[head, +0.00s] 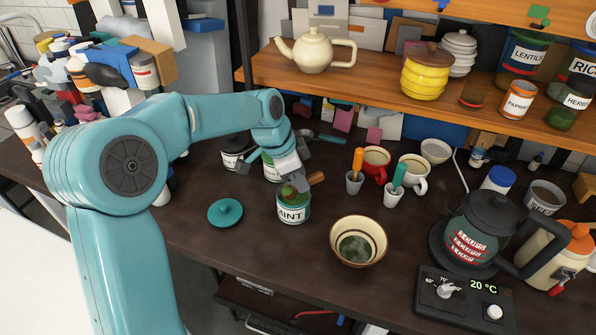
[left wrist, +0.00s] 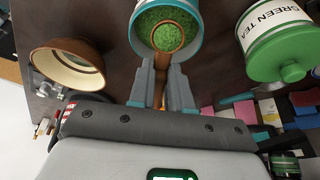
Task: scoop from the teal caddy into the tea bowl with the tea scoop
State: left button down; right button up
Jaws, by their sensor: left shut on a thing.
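The teal caddy (head: 292,211), labelled MINT, stands open on the dark counter; its teal rim and green leaf fill show in the left wrist view (left wrist: 148,22). My left gripper (head: 291,180) is shut on the brown handle of the tea scoop (head: 317,178). In the left wrist view, the handle lies between the fingertips (left wrist: 164,70) and the scoop's round head is at the caddy's mouth, over or in the green leaf. The tea bowl (head: 372,231), cream with a brown rim, stands right of the caddy with something green at its bottom. My right gripper is out of view.
A teal lid (head: 225,212) lies left of the caddy. A green tea tin (left wrist: 275,42) stands close by. Two cups with orange and green-handled tools (head: 354,178) stand behind the bowl. A kettle (head: 470,232) and control panel (head: 465,300) are at right. The front counter is clear.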

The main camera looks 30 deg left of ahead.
pick_arm(q)
jog(key=shift+w+d+r+g+y+p, duration=0.2)
jog(key=shift+r+g+y+p, duration=0.35)
jog(key=shift+p, duration=1.05)
notch_tip(320, 180, up, 2)
jog(key=g+y+p, duration=0.1)
jog(key=p, duration=0.5)
jog(key=shift+w+d+r+g+y, duration=0.15)
jog(key=shift+r+g+y, duration=0.05)
jog(key=shift+g+y, duration=0.15)
